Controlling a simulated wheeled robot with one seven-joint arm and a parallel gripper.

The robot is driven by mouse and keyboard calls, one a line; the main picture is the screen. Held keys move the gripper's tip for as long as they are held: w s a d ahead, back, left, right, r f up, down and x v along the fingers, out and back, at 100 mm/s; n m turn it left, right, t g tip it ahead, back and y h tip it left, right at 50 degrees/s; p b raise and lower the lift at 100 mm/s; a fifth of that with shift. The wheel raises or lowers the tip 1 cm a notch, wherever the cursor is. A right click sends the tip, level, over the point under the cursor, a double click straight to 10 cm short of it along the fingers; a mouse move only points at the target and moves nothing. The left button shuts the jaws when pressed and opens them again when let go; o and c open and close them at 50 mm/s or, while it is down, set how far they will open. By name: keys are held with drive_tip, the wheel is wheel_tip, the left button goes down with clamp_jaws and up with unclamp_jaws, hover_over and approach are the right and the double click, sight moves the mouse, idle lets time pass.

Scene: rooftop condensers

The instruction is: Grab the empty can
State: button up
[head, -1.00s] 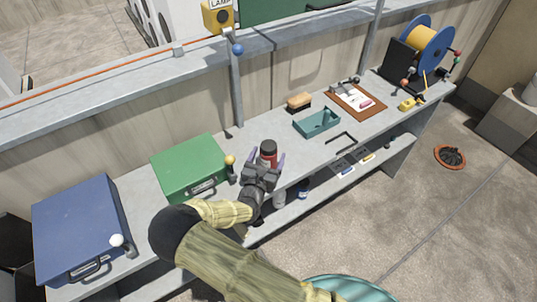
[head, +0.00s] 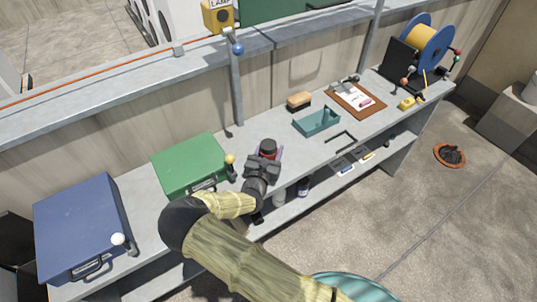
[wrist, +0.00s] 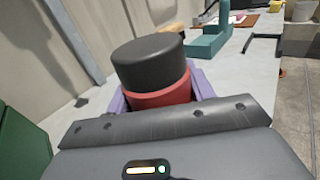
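A red can with a black top (head: 268,146) stands upright on the grey bench, right of the green case. In the wrist view the can (wrist: 158,70) sits between the two purple fingers, with its lower part hidden behind my gripper. My gripper (head: 270,154) reaches it from the front, and the fingers look closed in against both of its sides. Whether the can is empty does not show.
A green case (head: 188,165) and a blue case (head: 80,228) stand left on the bench (head: 245,133). A teal tray (head: 316,122), a brush (head: 299,100) and a clipboard (head: 355,99) lie to the right.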

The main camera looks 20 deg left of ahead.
wheel_tip(320, 180, up, 10)
drive_tip(key=shift+b, duration=0.45)
idle(0.3)
idle(0.4)
